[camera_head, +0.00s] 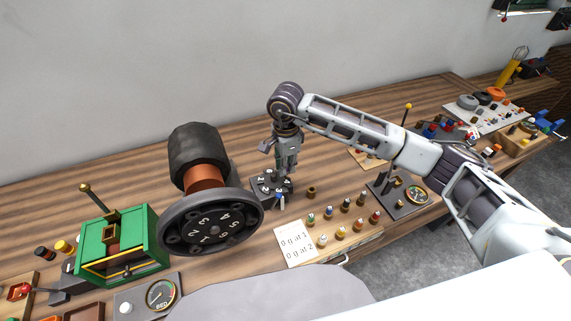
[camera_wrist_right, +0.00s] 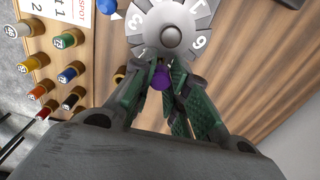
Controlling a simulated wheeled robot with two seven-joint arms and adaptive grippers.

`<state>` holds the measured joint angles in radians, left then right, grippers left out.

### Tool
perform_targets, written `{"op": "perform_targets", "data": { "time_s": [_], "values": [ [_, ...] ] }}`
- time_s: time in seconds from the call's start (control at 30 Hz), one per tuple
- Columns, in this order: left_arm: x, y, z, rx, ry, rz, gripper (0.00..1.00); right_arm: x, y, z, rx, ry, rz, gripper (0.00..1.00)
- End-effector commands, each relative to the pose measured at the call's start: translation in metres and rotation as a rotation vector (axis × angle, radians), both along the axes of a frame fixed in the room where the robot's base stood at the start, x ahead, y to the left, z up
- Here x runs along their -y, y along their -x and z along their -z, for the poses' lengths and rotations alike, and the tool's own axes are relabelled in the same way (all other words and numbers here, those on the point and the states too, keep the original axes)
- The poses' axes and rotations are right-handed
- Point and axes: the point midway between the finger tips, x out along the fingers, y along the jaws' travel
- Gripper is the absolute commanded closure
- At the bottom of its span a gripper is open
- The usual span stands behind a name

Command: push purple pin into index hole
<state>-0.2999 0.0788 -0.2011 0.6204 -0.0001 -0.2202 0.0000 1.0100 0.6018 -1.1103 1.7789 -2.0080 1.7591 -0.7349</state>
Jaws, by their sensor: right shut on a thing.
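My right gripper (camera_head: 281,173) reaches down over a small numbered dial (camera_head: 266,190) on the bench. In the wrist view its dark green fingers (camera_wrist_right: 163,72) are shut on the purple pin (camera_wrist_right: 161,80), whose round purple end shows between the fingertips. The pin is at the near edge of the grey dial (camera_wrist_right: 196,17), which has white numbers and a domed hub. The pin's far tip and the index hole are hidden, so I cannot tell whether the pin is in the hole. My left gripper is not in view.
A large black numbered wheel with a copper-coloured drum (camera_head: 205,178) stands left of the dial. Several coloured pegs (camera_head: 343,222) and a white note (camera_head: 294,243) lie to its right. A green box (camera_head: 115,245) is at far left. The bench behind the wheel is clear.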

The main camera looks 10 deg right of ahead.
Motion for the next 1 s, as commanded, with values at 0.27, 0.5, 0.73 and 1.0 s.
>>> {"op": "perform_targets", "data": {
  "time_s": [0.27, 0.5, 0.73, 1.0],
  "values": [
    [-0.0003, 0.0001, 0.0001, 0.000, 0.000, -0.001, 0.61, 0.0001, 0.0000, -0.0001, 0.000, 0.000, 0.000, 1.00],
    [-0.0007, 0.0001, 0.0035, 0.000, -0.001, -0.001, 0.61, 0.0001, 0.0002, 0.0006, -0.001, 0.000, -0.002, 1.00],
    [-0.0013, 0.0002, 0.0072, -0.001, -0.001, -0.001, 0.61, 0.0002, 0.0005, 0.0007, -0.002, 0.000, -0.004, 1.00],
    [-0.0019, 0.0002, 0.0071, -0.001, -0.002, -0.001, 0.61, 0.0002, 0.0004, 0.0000, -0.001, 0.000, -0.004, 1.00]
  ]
}}
